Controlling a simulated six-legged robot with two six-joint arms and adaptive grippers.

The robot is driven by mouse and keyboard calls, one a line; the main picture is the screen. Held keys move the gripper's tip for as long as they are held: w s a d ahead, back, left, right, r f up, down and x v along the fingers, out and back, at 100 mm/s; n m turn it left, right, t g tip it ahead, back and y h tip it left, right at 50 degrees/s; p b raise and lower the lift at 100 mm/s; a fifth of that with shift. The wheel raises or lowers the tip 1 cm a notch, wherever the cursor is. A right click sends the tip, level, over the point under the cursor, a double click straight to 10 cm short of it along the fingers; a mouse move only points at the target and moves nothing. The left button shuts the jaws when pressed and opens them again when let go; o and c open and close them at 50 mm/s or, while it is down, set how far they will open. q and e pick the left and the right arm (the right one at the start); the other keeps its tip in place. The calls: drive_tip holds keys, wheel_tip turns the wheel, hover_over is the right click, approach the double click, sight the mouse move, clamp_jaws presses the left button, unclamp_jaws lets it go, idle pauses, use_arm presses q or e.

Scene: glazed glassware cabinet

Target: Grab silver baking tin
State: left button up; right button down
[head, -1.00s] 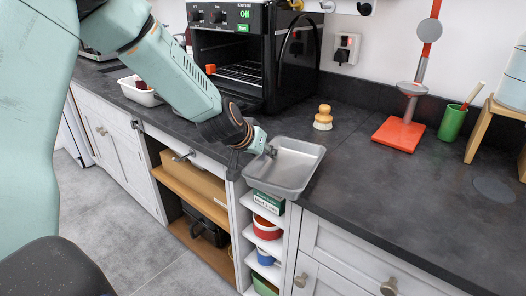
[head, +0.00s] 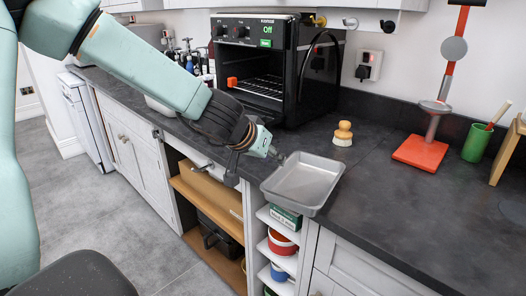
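The silver baking tin (head: 303,184) is a shallow, empty grey rectangular tray. It lies at the counter's front edge, and its near part reaches out over the open shelves below. My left arm comes in from the upper left, and its gripper (head: 278,155) is at the tin's back-left rim. The fingertips are small and dark here, and I cannot tell whether they touch the rim or are open or shut. My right gripper is not in view.
A black oven (head: 312,90) with its front open stands behind. The dark counter (head: 390,205) is clear right of the tin.

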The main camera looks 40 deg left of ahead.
use_arm(q)
drive_tip(key=v, duration=0.4)
drive_tip(key=shift+f, duration=0.15)
drive_tip(key=shift+c, duration=0.3)
